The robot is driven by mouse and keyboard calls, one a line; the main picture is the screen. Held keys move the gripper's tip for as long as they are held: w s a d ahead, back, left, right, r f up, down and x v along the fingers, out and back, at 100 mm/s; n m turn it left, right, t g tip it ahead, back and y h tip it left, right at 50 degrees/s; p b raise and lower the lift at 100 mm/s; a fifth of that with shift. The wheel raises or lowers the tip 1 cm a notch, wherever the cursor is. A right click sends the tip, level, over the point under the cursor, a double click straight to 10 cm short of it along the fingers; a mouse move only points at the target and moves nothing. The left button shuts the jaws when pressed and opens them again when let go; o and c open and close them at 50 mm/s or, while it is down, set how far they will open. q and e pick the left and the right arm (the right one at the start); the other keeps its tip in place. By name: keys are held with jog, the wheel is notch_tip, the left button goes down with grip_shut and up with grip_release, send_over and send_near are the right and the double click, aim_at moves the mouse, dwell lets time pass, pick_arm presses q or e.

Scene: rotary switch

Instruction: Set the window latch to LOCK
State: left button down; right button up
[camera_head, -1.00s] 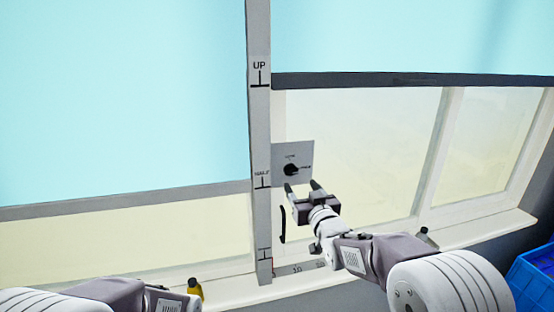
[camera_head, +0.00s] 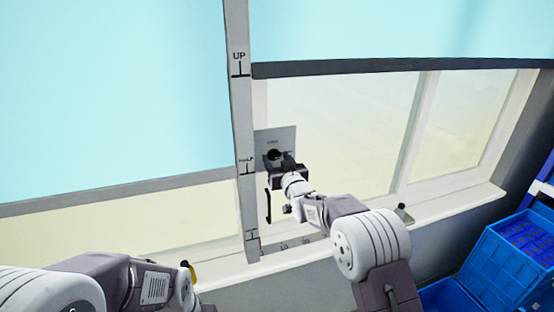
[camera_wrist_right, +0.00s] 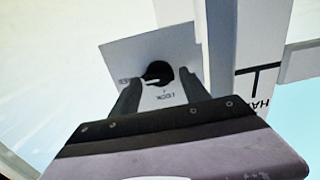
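The window latch is a round black knob (camera_head: 274,154) on a grey square plate (camera_head: 290,136) beside the window post. In the right wrist view the knob (camera_wrist_right: 158,72) shows clearly, with the word LOCK upside down below it on the plate (camera_wrist_right: 120,52) and a partly hidden label at its left. I cannot tell surely which way the knob points. My right gripper (camera_head: 282,161) is at the plate. Its open fingers (camera_wrist_right: 160,92) stand on either side of the knob, with gaps visible. My left arm shows at the lower left; its gripper is out of view.
A grey post (camera_head: 241,120) marked UP and HALF stands just left of the plate. A thin black handle (camera_head: 268,205) hangs below it. Blue crates (camera_head: 505,265) stand at the lower right.

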grip_shut()
jog(key=shift+f+n+b, duration=0.2)
jog(key=shift+n+b, duration=0.4)
jog(key=shift+b, duration=0.4)
jog(key=n+b, duration=0.9)
jog(key=b, duration=0.1)
jog(key=shift+a+f+n+b, duration=0.1)
jog(key=shift+n+b, duration=0.2)
jog(key=shift+b, duration=0.1)
jog(key=n+b, duration=0.2)
jog(key=n, duration=0.1)
jog(key=shift+n+b, duration=0.95)
jog(key=shift+n, duration=1.05)
jog(key=shift+o, duration=1.5)
grip_release()
jog(key=shift+o, duration=0.3)
jog(key=shift+s+a, duration=0.1)
